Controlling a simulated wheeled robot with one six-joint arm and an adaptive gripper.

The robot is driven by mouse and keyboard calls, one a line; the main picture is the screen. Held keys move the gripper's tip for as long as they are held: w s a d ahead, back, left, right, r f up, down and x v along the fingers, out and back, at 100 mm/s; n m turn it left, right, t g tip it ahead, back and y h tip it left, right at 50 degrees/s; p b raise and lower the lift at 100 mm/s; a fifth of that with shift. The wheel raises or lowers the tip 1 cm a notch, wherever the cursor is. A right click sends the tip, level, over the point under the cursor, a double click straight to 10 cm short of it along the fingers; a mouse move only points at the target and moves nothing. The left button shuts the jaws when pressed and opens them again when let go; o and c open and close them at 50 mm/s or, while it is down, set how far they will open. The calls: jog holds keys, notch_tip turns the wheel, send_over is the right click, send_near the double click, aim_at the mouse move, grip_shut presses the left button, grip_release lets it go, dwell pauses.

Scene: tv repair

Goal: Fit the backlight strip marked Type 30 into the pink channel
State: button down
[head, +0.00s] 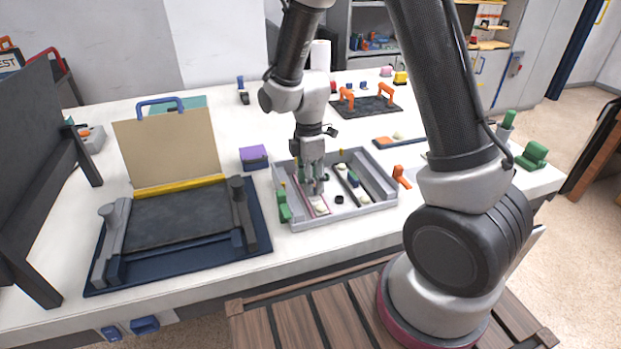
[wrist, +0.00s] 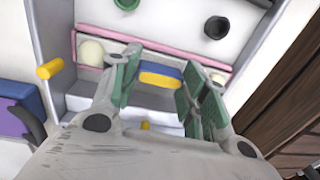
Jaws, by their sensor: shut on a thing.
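The grey-walled tray (head: 372,212) stands on the white table. Its pink channel (head: 298,197) runs along the tray's left side; its pink edge (wrist: 150,49) also shows in the wrist view. My gripper (head: 313,181) points down over this channel. In the wrist view my gripper (wrist: 160,72) is shut on a blue and yellow block at the middle of a strip with pale domes (wrist: 90,52). The strip lies along the pink channel, in it or just above it; I cannot tell whether it is seated. The fingers hide part of the strip, and no type marking is readable.
Another strip (head: 352,178) lies in a dark channel to the right. Black round pieces (wrist: 216,27) sit on the tray floor. A purple box (head: 254,157) stands left of the tray, an orange clip (head: 401,176) right. A navy fixture (head: 190,275) fills the left table.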

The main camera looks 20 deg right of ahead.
jog(key=shift+f, duration=0.3)
jog(key=c, duration=0.7)
grip_release()
notch_tip(320, 180, up, 12)
jog(key=shift+w, duration=0.45)
